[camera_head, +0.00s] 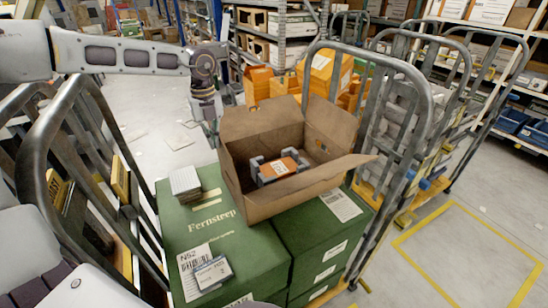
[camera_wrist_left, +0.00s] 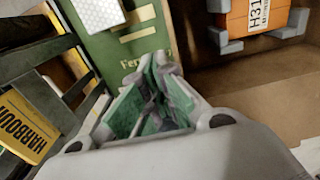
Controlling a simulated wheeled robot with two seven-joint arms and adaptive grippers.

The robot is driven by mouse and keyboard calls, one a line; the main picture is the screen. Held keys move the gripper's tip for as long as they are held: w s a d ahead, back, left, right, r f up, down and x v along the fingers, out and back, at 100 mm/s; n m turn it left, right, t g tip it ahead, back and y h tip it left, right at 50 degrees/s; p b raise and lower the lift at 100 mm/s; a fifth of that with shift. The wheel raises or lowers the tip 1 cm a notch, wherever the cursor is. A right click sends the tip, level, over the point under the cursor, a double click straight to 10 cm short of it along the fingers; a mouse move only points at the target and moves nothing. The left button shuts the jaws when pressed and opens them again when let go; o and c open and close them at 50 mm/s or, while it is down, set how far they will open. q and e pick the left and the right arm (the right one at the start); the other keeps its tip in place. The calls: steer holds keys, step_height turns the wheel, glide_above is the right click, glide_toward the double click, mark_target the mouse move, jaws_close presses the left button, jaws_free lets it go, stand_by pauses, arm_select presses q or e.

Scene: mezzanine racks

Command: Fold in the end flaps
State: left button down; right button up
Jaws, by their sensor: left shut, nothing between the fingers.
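An open brown cardboard carton (camera_head: 275,203) stands on green boxes. One flap (camera_head: 258,120) stands up at its back left, another (camera_head: 332,122) at its back right, and a third (camera_head: 335,172) spreads outward at the front right. I cannot tell how the left side's flap lies. Inside is an orange item (camera_head: 279,168) with grey end pieces; its label shows in the left wrist view (camera_wrist_left: 255,18). My left gripper (camera_head: 211,133) points down just behind and left of the carton, fingers together (camera_wrist_left: 157,62) and empty. Contact with the carton is unclear. My right gripper is out of view.
Metal cart rails (camera_head: 425,110) rise close on the right, others (camera_head: 45,150) on the left. Orange bins (camera_head: 258,82) stand behind.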

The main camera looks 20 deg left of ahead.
arm_select(q)
steer(key=w+d+b, duration=0.2)
steer(key=w+d, duration=0.4)
steer(key=w, duration=0.2)
steer(key=shift+d+b, duration=0.3)
steer(key=shift+d, duration=0.05)
stand_by(1.8)
steer(key=shift+w, duration=0.1)
steer(key=shift+r, duration=0.15)
step_height(320, 180, up, 7)
steer(key=p, duration=0.3)
stand_by(0.8)
stand_by(0.4)
